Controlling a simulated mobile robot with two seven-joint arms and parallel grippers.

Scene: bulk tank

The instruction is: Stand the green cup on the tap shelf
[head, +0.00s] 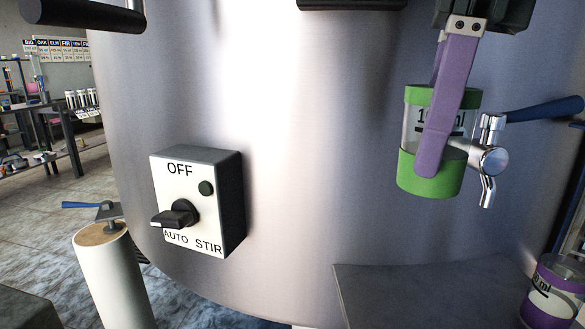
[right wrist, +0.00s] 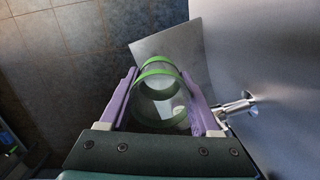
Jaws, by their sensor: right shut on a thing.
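The green cup (head: 430,170) is a clear measuring cup with green bands at its top and base. My right gripper (head: 440,150) has purple fingers and is shut on it, holding it upright in the air beside the tap (head: 490,160). In the right wrist view the cup (right wrist: 158,90) sits between both fingers, with the tap (right wrist: 238,106) just right of them. The grey tap shelf (head: 425,295) is below the cup, with clear space between them; it also shows beyond the cup in the right wrist view (right wrist: 180,42). My left gripper is not in view.
The steel tank wall (head: 300,100) fills the background. A switch box (head: 195,200) is mounted on it. A white post with a blue lever (head: 110,270) is at lower left.

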